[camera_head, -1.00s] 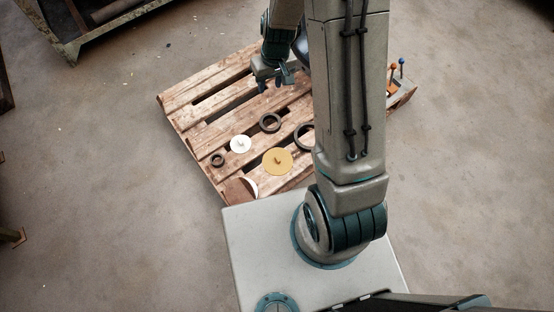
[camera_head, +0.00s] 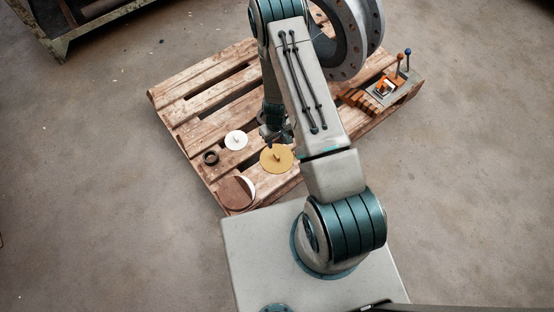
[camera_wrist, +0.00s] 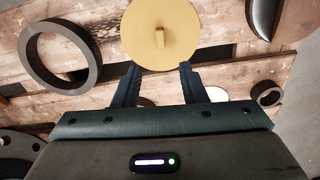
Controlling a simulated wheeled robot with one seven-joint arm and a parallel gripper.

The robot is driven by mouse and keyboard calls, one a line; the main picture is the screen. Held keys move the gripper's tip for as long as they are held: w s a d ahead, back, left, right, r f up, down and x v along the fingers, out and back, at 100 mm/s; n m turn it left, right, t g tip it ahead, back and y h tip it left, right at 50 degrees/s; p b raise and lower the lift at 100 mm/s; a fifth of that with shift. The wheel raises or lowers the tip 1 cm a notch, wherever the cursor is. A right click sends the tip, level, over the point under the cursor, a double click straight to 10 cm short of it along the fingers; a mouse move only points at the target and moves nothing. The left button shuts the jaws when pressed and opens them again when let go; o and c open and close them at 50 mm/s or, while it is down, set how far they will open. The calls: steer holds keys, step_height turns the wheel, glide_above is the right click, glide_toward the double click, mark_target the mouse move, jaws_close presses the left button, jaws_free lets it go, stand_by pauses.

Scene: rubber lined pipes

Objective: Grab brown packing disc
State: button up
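A flat tan-brown disc (camera_head: 284,162) with a small upright tab lies on the wooden pallet. In the wrist view the tan-brown disc (camera_wrist: 140,38) is top centre, its tab facing up, just beyond my fingertips. My gripper (camera_head: 277,138) hangs low at the disc's far edge. In the wrist view my gripper (camera_wrist: 160,78) has its two fingers apart with nothing between them. A darker brown disc (camera_head: 235,194) lies at the pallet's near corner with a white crescent along its right side. Whether fingers touch anything is not clear.
A white disc (camera_head: 236,140) with a tab and a small black ring (camera_head: 210,157) lie left of the tan-brown disc. A large black ring (camera_wrist: 28,62) lies left in the wrist view. A grey pipe flange (camera_head: 345,72) and a lever clamp (camera_head: 387,87) are at right.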

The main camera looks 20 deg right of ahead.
steer(key=b, duration=0.1)
glide_above(277, 155)
steer(key=f, duration=0.5)
steer(key=shift+w+a, duration=0.1)
steer(key=shift+w, duration=0.15)
steer(key=f, duration=0.1)
steer(key=f+b, duration=0.1)
steer(key=f, duration=0.1)
steer(key=f+b, duration=0.1)
steer(key=f, duration=0.1)
steer(key=shift+s+f, duration=0.15)
steer(key=shift+s, duration=0.1)
jaws_close()
